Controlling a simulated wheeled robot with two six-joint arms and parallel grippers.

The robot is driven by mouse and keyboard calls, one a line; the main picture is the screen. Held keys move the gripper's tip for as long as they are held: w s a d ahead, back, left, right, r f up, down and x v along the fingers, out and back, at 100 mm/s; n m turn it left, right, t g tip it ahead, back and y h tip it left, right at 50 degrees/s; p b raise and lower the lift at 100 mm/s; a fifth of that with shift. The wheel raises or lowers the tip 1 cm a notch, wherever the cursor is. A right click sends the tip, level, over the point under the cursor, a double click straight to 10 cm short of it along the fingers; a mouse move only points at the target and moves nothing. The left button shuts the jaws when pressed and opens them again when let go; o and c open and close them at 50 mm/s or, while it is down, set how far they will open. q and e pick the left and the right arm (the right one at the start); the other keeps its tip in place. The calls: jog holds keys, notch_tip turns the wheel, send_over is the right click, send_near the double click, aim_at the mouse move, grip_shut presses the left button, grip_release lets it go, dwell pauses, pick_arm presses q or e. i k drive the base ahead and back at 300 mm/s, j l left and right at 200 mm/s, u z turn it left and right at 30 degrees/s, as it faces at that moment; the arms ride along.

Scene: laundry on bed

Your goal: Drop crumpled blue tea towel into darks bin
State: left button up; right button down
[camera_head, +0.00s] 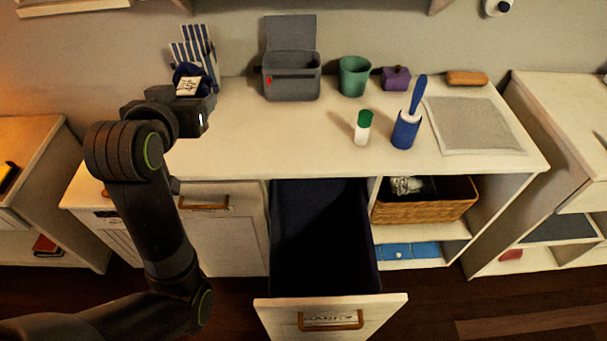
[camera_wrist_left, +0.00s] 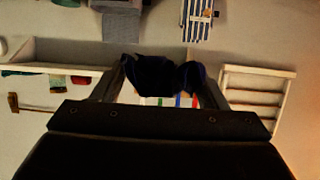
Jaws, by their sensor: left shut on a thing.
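My left gripper (camera_head: 192,92) is raised over the left part of the white counter. It is shut on the crumpled dark blue tea towel (camera_head: 185,72), of which only a small part shows behind the gripper. In the left wrist view the towel (camera_wrist_left: 158,76) is bunched between the fingers. The darks bin (camera_head: 318,205) is a pulled-out drawer with a dark blue lining, below the counter and to the right of my gripper. Its white front (camera_head: 275,318) carries a partly hidden label and a wooden handle. The bin's inside is dark. My right gripper is out of view.
The counter (camera_head: 260,150) holds a grey lidded box (camera_head: 291,82), a green cup (camera_head: 354,76), a green-capped bottle (camera_head: 363,130) and a blue-handled roller (camera_head: 407,128). A blue-and-white striped thing (camera_head: 205,58) stands behind my gripper. A wicker basket (camera_head: 425,207) sits right of the open drawer.

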aim_at(312, 290)
jog(key=l+u, duration=0.2)
jog(key=l, duration=0.3)
jog(key=l+u, duration=0.15)
jog(key=l, duration=0.4)
jog(key=k+l+u, duration=0.2)
jog(key=l, duration=0.3)
jog(key=l+u, duration=0.2)
jog(key=l, duration=0.35)
